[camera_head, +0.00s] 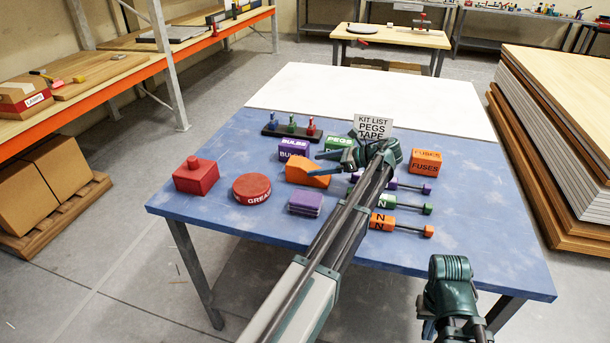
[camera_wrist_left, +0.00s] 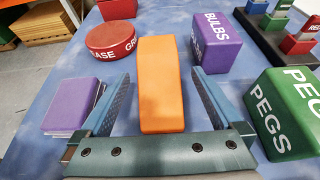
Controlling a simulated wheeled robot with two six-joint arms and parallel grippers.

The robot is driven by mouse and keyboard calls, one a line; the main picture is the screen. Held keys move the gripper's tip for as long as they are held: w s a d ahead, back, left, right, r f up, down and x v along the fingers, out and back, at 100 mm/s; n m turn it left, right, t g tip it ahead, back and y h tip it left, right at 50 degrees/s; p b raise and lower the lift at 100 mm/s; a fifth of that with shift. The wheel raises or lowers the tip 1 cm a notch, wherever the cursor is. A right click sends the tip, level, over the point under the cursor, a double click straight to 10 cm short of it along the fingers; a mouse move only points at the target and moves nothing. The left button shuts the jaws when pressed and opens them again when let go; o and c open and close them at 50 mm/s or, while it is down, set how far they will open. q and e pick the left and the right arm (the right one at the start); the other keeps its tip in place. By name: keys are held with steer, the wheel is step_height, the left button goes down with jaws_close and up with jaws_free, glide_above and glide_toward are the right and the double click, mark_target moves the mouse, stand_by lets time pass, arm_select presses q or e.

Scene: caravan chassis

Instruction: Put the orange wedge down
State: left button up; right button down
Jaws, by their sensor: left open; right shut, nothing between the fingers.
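The orange wedge (camera_head: 306,177) sits on the blue table top in the head view. In the left wrist view the wedge (camera_wrist_left: 160,85) lies lengthwise between the fingers of my left gripper (camera_head: 338,160). That gripper is open, with a gap showing between the wedge and each finger. The near end of the wedge is close to the gripper's palm. My right gripper (camera_head: 428,327) is at the lower right, off the table's front edge, partly hidden by its own wrist. It is shut and empty.
Around the wedge stand a purple BULBS box (camera_head: 293,151), a green PEGS box (camera_wrist_left: 278,115), a round red tin (camera_head: 252,188) and a purple stack (camera_head: 305,203). A kit list sign (camera_head: 373,126) stands behind. The white back part of the table (camera_head: 350,92) is clear.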

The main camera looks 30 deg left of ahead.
mark_target(309, 166)
arm_select(q)
steer(key=shift+a, duration=0.1)
steer(key=b+x, duration=0.2)
steer(key=x, duration=0.3)
steer(key=shift+s, duration=0.15)
jaws_close()
stand_by(0.3)
step_height(309, 166, up, 10)
steer(key=p, duration=1)
